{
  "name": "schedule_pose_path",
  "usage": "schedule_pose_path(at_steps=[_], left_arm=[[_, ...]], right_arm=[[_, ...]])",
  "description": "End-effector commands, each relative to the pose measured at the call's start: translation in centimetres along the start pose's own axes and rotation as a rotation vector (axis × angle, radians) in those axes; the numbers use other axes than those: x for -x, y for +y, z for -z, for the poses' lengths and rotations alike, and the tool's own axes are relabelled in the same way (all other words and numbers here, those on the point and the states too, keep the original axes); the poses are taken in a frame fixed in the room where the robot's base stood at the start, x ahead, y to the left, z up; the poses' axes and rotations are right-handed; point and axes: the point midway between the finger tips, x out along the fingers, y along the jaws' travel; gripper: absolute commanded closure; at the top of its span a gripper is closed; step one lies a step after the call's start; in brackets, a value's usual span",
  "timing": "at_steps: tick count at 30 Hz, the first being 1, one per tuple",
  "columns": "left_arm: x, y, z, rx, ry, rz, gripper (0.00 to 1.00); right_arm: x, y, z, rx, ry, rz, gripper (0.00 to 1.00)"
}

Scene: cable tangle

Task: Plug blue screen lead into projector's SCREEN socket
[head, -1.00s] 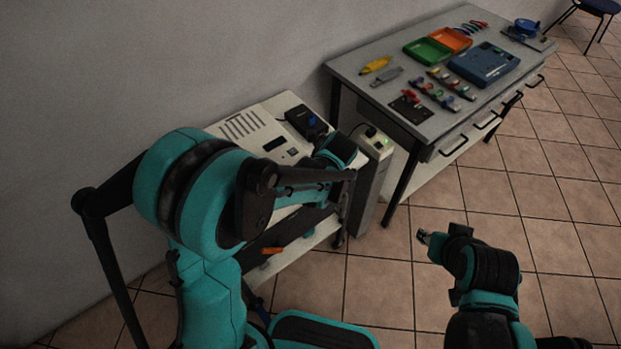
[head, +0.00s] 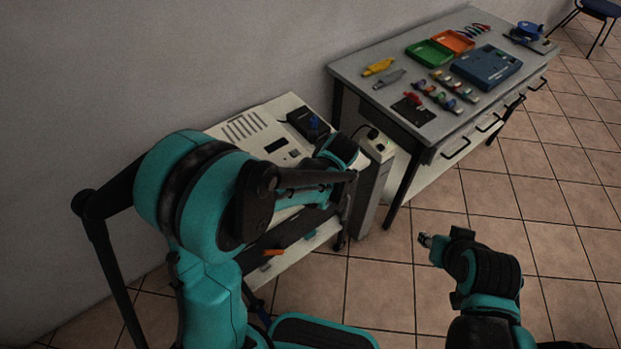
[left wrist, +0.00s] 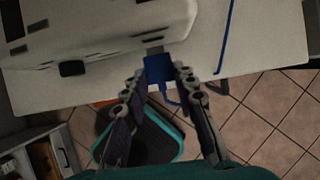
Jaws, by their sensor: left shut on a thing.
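The projector (left wrist: 95,25), a white body with dark slots, fills the top left of the left wrist view. It also shows in the head view (head: 257,150), partly behind my left arm. My left gripper (left wrist: 161,73) is shut on the blue plug (left wrist: 158,69) of the screen lead. The plug's grey metal end (left wrist: 154,50) points at the projector's edge. I cannot tell whether it touches or enters a socket. A blue cable (left wrist: 226,35) runs over the pale top to the right. My right gripper (head: 427,240) is above the floor, away from the projector; its jaws are too small to read.
A pale power unit (head: 377,146) with a black plug stands beside the stand. A grey workbench (head: 370,92) with trays and tools is behind.

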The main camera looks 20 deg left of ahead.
Motion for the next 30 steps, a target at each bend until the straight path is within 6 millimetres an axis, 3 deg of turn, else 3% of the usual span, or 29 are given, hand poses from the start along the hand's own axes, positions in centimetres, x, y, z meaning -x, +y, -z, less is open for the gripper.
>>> schedule_pose_path(at_steps=[30], left_arm=[[-0.8, 0.0, -1.8, 0.000, -0.001, 0.000, 1.00]], right_arm=[[-0.1, 0.0, -0.1, 0.000, 0.000, 0.000, 0.62]])
